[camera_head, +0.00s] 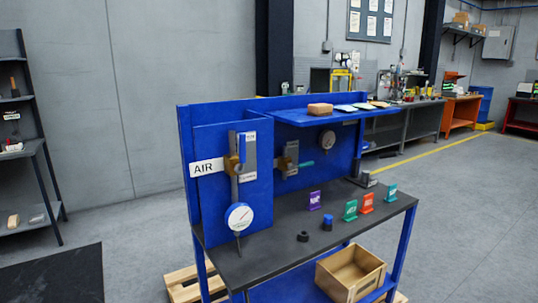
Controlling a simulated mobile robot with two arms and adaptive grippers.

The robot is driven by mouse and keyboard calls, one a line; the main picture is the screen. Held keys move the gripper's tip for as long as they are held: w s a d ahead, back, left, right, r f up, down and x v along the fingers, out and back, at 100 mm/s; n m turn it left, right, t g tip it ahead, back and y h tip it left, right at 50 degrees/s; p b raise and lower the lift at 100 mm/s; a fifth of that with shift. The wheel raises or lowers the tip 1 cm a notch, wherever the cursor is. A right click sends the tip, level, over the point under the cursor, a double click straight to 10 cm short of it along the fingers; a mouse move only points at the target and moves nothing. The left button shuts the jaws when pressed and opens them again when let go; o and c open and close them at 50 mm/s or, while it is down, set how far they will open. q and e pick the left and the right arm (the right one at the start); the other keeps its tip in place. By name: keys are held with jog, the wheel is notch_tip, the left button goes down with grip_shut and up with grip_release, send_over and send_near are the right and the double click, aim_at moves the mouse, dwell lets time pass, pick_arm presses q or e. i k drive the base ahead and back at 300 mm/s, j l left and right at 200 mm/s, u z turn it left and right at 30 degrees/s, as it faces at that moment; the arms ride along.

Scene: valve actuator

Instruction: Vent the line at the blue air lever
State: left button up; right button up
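The blue air lever (242,147) stands upright on a brass valve body (232,166) on the left part of the blue back panel. A white sign reading AIR (206,168) is fixed just left of it. A grey pipe runs down from the valve to a round white gauge (239,216). A second valve with a teal lever (304,164) sits further right on the panel, its lever lying roughly level. Neither of my grippers shows in the head view.
The dark bench top (290,235) holds a black ring (303,236), a blue-capped piece (327,222) and several coloured tags. A blue upper shelf (300,119) overhangs the right side. A wooden crate (351,273) sits below. Open floor lies right.

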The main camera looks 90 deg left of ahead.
aim_at(240, 168)
jog(key=u, duration=2.95)
